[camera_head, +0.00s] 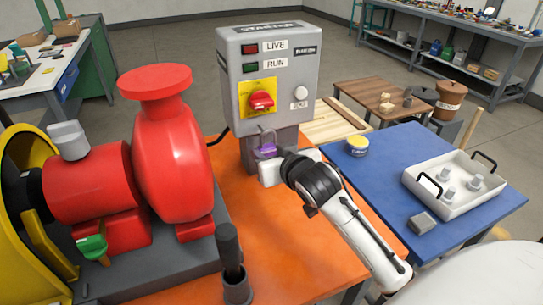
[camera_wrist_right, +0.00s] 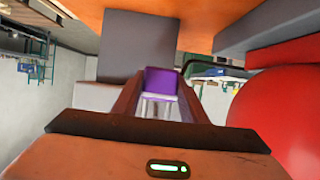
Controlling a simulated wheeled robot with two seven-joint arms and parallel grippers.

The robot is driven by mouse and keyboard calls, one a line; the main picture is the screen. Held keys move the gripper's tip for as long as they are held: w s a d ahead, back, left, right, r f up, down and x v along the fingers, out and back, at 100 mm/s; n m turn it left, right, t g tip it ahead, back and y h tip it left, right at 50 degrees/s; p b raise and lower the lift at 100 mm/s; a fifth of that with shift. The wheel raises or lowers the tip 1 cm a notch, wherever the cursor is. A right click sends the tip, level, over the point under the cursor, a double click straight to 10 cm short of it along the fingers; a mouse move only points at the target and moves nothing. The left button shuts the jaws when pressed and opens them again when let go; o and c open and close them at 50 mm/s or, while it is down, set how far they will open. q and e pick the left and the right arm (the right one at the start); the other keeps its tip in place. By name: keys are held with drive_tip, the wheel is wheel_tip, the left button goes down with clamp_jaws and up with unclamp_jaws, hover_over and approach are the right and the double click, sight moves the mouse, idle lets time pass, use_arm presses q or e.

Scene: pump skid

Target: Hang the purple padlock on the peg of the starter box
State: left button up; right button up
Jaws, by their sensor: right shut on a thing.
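The grey starter box (camera_head: 235,85) stands on the orange table, with LIVE and RUN lamps and a red switch on a yellow plate. The purple padlock (camera_head: 267,149) is just in front of the box's lower part, its shackle upward. My right gripper (camera_head: 268,163) is shut on the padlock. In the right wrist view the purple body (camera_wrist_right: 161,80) sits between my two fingers (camera_wrist_right: 160,98), with the pale shackle pointing down in that picture. I cannot make out the peg, or whether the shackle touches it. My left gripper is not in view.
A red pump (camera_head: 172,150) on a grey base fills the left, with a green-handled valve (camera_head: 92,245) and a black upright handle (camera_head: 229,245). At right a blue table (camera_head: 400,160) holds a white tray (camera_head: 450,205), a yellow-and-white tin (camera_head: 358,147) and a grey block (camera_head: 422,224).

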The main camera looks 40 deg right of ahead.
drive_tip(key=shift+w+d+f, duration=0.1)
drive_tip(key=shift+w+d, duration=0.1)
drive_tip(key=shift+w, duration=0.55)
drive_tip(key=shift+w+d, duration=0.15)
drive_tip(key=shift+w, duration=0.6)
drive_tip(key=shift+w+d+f, duration=0.15)
drive_tip(key=shift+w+f, duration=0.3)
drive_tip(key=shift+w, duration=0.1)
drive_tip(key=o, duration=1.2)
drive_tip(key=v, duration=1)
drive_tip(key=shift+s, duration=0.2)
